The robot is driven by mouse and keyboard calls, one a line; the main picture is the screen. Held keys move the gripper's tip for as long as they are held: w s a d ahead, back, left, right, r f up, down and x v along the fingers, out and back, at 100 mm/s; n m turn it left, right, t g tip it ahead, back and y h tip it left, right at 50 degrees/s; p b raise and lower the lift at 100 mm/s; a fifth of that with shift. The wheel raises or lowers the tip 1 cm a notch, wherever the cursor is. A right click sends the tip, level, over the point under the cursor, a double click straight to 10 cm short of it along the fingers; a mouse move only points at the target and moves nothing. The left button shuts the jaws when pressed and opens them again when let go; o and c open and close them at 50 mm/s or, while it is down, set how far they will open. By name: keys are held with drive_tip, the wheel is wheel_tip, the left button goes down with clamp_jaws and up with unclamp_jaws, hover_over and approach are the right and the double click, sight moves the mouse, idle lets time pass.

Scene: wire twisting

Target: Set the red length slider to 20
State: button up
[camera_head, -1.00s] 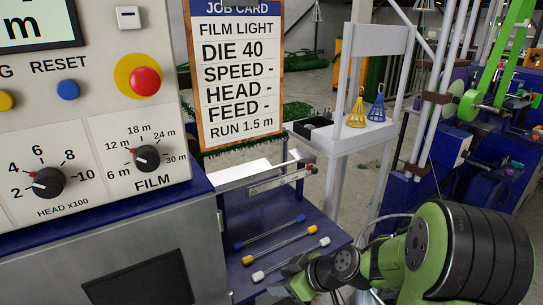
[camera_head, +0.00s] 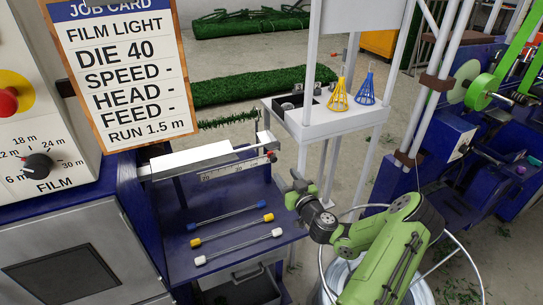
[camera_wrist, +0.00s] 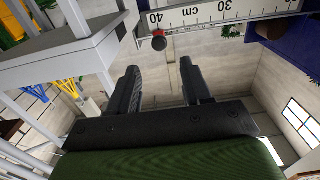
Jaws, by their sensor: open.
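The red length slider (camera_head: 271,155) sits at the right end of the length scale (camera_head: 222,172), which is fixed under a white bar above the blue bench. In the head view my gripper (camera_head: 298,190) is right of and below the slider.
Three rods (camera_head: 238,246) with blue, yellow and white ends lie on the blue bench (camera_head: 185,265). A white stand (camera_head: 325,125) holding yellow and blue cone baskets is behind the slider. The job card (camera_head: 120,75) and the FILM knob (camera_head: 38,166) are at left.

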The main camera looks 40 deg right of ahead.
sight(274, 160)
drive_tip(key=p+x, duration=0.1)
drive_tip(key=x, duration=0.9)
drive_tip(key=shift+w, duration=0.15)
clamp_jaws()
